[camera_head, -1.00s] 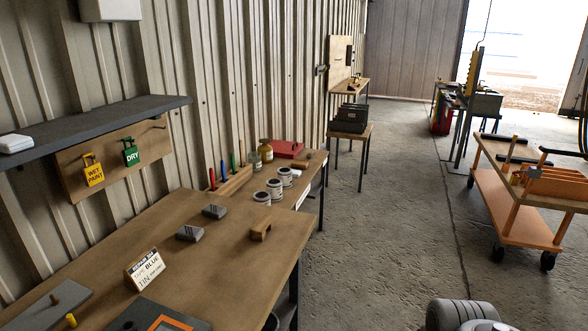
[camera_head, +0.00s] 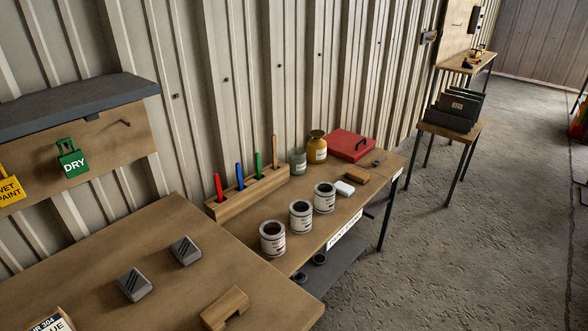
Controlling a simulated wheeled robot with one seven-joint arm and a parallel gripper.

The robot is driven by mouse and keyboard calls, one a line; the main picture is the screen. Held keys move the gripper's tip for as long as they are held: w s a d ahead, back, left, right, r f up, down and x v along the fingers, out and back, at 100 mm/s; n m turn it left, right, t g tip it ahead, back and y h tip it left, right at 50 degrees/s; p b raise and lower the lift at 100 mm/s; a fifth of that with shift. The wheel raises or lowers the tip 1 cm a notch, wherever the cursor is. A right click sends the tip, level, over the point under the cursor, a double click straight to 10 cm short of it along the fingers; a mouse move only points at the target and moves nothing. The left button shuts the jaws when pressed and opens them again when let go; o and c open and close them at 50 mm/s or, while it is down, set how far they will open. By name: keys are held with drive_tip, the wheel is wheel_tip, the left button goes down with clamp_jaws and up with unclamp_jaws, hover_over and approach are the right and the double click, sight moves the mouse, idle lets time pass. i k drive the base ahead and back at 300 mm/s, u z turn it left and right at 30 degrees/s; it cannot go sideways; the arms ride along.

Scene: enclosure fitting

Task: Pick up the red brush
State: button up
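The red brush (camera_head: 219,187) stands upright in a wooden rack (camera_head: 247,193) on the far workbench, at the rack's left end. Only its red handle shows; its lower part is hidden in the rack. To its right in the same rack stand a blue brush (camera_head: 240,176), a green brush (camera_head: 259,166) and a plain wooden-handled one (camera_head: 275,152). My gripper is not in view.
Several open paint tins (camera_head: 273,238) stand in front of the rack. Jars (camera_head: 317,147) and a red case (camera_head: 351,144) are behind. A nearer bench (camera_head: 150,240) holds grey blocks and a wooden block (camera_head: 225,308). Open floor (camera_head: 440,250) lies to the right.

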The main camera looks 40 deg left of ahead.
sight(218, 184)
drive_tip(key=u, duration=0.15)
drive_tip(key=i, duration=1.35)
drive_tip(key=u, duration=1.15)
drive_tip(key=i, duration=0.75)
drive_tip(key=u, duration=1.35)
drive_tip(key=i, duration=0.55)
drive_tip(key=u, duration=0.45)
